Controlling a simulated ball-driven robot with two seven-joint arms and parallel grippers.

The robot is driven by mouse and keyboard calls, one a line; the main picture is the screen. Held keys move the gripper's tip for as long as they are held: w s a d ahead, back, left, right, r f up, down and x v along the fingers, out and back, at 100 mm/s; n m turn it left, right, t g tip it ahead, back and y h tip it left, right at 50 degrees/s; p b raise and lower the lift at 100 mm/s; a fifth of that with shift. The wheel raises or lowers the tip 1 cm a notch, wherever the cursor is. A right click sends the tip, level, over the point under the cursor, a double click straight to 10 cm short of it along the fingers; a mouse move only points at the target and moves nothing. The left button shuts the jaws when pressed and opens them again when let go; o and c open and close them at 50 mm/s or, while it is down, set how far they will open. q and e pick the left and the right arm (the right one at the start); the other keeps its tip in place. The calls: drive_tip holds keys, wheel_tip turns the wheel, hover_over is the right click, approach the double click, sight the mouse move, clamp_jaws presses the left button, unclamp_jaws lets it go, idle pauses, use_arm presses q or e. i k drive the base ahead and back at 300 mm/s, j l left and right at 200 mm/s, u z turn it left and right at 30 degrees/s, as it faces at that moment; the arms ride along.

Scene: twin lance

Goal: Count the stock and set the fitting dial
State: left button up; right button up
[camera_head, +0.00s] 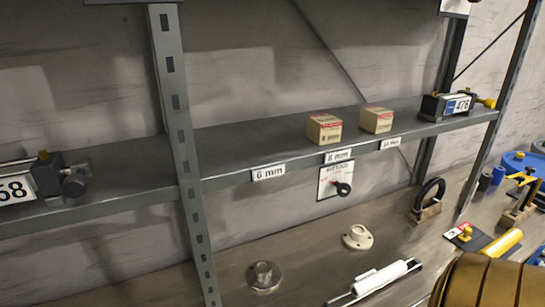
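Two small tan cardboard boxes stand on the grey shelf (235,140). The left box (324,128) is above the "8 mm" label (338,156), and the right box (376,119) is near a third label (390,144) too small to read surely. The shelf above the "6 mm" label (269,173) is bare. A white dial plate (327,177) shows below the shelf under the "8 mm" label, with a black knob (343,189) at its lower right. Its markings are too small to read. Neither of my grippers is in view.
A device marked 476 (447,105) sits at the shelf's right end; another marked 58 (45,178) is left of the upright (178,120). Below are a metal flange (263,277), a cream flange (357,237), a white cylinder (380,277), a black ring (429,195) and a brown ribbed object (490,283).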

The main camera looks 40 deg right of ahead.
sight(343, 189)
drive_tip(key=z, duration=1.8)
